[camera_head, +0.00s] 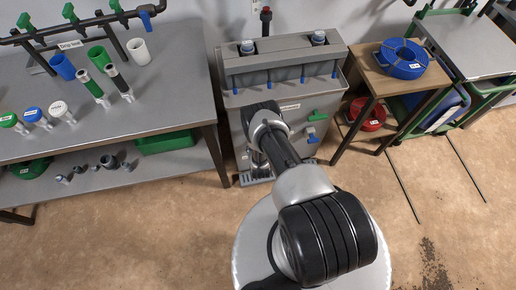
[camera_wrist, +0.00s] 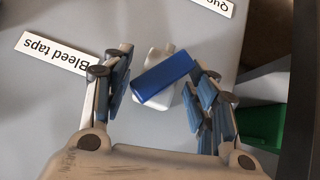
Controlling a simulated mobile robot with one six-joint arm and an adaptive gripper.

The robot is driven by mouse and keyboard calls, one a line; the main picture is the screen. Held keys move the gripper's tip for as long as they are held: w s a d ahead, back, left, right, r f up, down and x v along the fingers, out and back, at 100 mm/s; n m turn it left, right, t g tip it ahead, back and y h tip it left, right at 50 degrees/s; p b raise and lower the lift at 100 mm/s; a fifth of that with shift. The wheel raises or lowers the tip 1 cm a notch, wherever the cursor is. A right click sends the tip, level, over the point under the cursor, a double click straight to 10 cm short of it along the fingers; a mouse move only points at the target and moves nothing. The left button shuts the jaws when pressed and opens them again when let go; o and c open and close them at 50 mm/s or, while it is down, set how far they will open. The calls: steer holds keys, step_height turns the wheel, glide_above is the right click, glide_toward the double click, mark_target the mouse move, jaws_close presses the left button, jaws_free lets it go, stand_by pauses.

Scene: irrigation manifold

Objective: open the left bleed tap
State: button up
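In the wrist view, a tap with a blue bar handle (camera_wrist: 163,80) on a white body (camera_wrist: 152,56) sits on a grey panel (camera_wrist: 105,22). The handle lies at a slant across the body. My gripper (camera_wrist: 162,95) is open, with one finger at each side of the handle. The left finger looks slightly apart from it; whether the right finger touches cannot be told. A label reading "Bleed taps" (camera_wrist: 54,53) shows upside down beside it. In the head view my arm hides this tap and most of the gripper, in front of the grey cabinet (camera_head: 240,98).
A green handle (camera_head: 318,115) and a blue handle (camera_head: 312,135) show on the cabinet front, right of my arm. A workbench (camera_head: 185,75) with pipe parts stands left. A wooden stand (camera_head: 372,78) with a blue hose coil (camera_head: 403,60) stands right. The front-right floor is mostly clear.

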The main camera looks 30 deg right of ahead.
steer(key=c, duration=0.7)
steer(key=shift+c, duration=0.4)
steer(key=n+h, duration=0.1)
steer(key=h, duration=0.1)
steer(key=shift+h, duration=0.3)
steer(key=shift+n+g+h, duration=0.4)
steer(key=shift+n+h, duration=0.4)
steer(key=shift+h, duration=0.2)
steer(key=shift+c, duration=0.2)
steer(key=o, duration=1.1)
